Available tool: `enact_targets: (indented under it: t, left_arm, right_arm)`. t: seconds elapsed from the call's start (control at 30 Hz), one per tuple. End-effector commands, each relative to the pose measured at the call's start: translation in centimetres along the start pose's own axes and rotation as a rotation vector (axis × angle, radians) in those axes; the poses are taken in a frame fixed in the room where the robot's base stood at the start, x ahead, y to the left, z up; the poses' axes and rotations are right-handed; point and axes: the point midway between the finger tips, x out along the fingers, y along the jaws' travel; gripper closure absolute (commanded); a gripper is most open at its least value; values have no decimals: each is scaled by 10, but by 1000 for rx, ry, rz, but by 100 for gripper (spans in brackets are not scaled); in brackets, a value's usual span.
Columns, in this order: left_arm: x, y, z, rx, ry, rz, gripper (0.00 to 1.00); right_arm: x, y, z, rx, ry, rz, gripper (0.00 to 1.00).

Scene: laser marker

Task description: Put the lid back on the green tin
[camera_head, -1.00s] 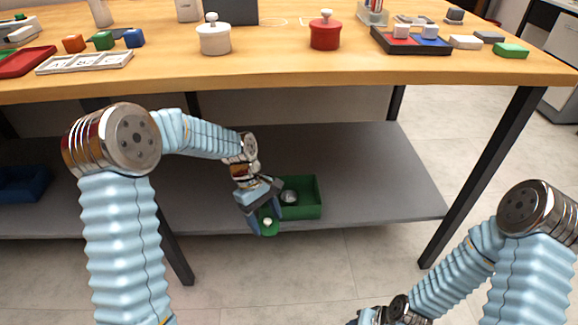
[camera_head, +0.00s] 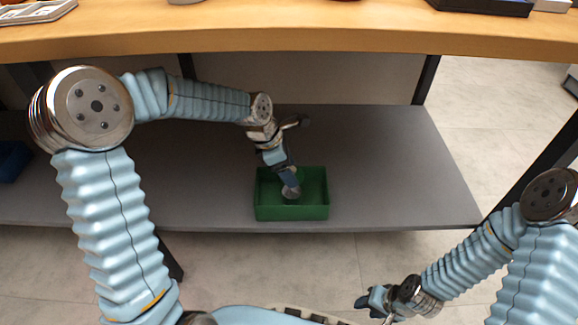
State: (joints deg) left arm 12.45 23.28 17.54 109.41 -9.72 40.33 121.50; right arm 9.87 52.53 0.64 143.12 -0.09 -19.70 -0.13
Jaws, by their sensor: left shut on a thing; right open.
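My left gripper (camera_head: 289,186) reaches down into an open green box (camera_head: 292,213) on the lower shelf. It is shut on the lid, which the fingers mostly hide. A round grey surface (camera_head: 291,193) shows right at the fingertips, inside the box. I cannot tell whether it is part of the lid or a separate thing below it. The green tin is not visible; most of the tabletop is out of frame. My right gripper (camera_head: 370,302) is open and low at the bottom right, away from the shelf.
The wooden table's front edge (camera_head: 300,42) runs above the grey lower shelf (camera_head: 405,170). Table legs stand at the shelf's sides. A blue box (camera_head: 12,160) sits at the shelf's far left. The shelf right of the green box is bare.

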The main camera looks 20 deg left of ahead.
Motion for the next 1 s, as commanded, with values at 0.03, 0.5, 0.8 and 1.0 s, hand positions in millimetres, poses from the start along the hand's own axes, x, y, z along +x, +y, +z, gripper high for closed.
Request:
enact_targets:
  t: [0.03, 0.5, 0.8, 1.0]
  left_arm:
    - [7, 0, -3, 0, 0, -1, 60]
    - [48, 0, -20, 2, 1, -1, 60]
    - [52, 0, -22, 2, 0, 0, 60]
    - [52, 0, -22, 2, 0, -1, 60]
  right_arm:
    - [6, 2, 0, 0, 0, 0, 57]
    - [39, 14, -1, 1, 8, -1, 57]
    - [40, 14, -2, 2, 10, 0, 57]
    - [40, 14, -2, 1, 10, 0, 57]
